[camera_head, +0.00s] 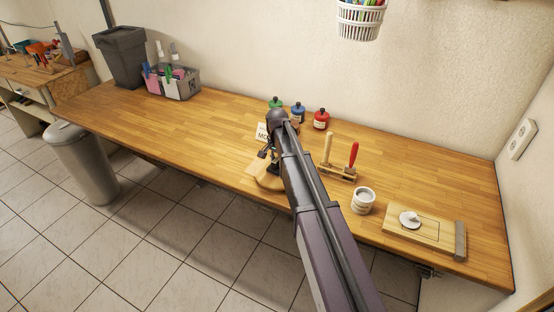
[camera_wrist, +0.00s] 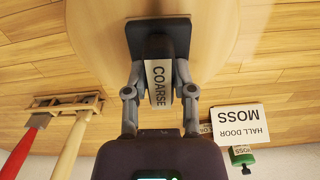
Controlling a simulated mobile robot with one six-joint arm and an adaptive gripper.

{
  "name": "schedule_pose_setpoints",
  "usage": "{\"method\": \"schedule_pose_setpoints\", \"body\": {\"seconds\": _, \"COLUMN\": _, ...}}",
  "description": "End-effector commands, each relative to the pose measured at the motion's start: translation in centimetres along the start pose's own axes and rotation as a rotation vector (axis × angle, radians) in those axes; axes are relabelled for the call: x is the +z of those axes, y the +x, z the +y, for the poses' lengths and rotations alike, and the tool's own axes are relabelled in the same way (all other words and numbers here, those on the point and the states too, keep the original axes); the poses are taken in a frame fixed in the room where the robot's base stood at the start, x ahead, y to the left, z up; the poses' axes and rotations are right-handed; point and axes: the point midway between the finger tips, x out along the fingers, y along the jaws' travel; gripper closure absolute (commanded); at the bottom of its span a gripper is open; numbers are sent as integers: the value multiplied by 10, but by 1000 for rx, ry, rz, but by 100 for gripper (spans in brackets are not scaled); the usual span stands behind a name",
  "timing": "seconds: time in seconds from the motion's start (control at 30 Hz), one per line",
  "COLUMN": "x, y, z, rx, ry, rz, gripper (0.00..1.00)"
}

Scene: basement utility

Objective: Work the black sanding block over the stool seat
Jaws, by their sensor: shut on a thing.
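The stool seat (camera_wrist: 90,25) is a pale round wooden disc at the top of the wrist view. In the head view the seat (camera_head: 264,180) shows at the bench's front edge, partly hidden by my arm. The black sanding block (camera_wrist: 146,42) lies over the seat, with a white label reading COARSE. My gripper (camera_wrist: 161,75) is shut on the block, one finger on each side of it. The block looks flat against the seat, but a small gap cannot be ruled out. In the head view my gripper (camera_head: 268,153) is small and dark, and the block is not clear.
A HALL DOOR MOSS card (camera_wrist: 240,124) stands near the seat. Green (camera_head: 275,103), blue (camera_head: 298,109) and red (camera_head: 321,120) bottles stand behind. A tool rack (camera_head: 338,173), a white cup (camera_head: 363,201) and a wooden board (camera_head: 420,235) are to the right. The bench's left-middle is clear.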

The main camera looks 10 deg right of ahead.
Motion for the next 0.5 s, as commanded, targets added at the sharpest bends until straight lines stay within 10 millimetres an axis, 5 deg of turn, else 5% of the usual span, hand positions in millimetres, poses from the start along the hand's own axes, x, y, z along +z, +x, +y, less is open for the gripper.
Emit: {"method": "schedule_pose_setpoints", "body": {"seconds": 0.5, "x": 13, "y": -1, "z": 2, "rx": -1, "ry": 0, "rz": -1, "gripper": 100}}
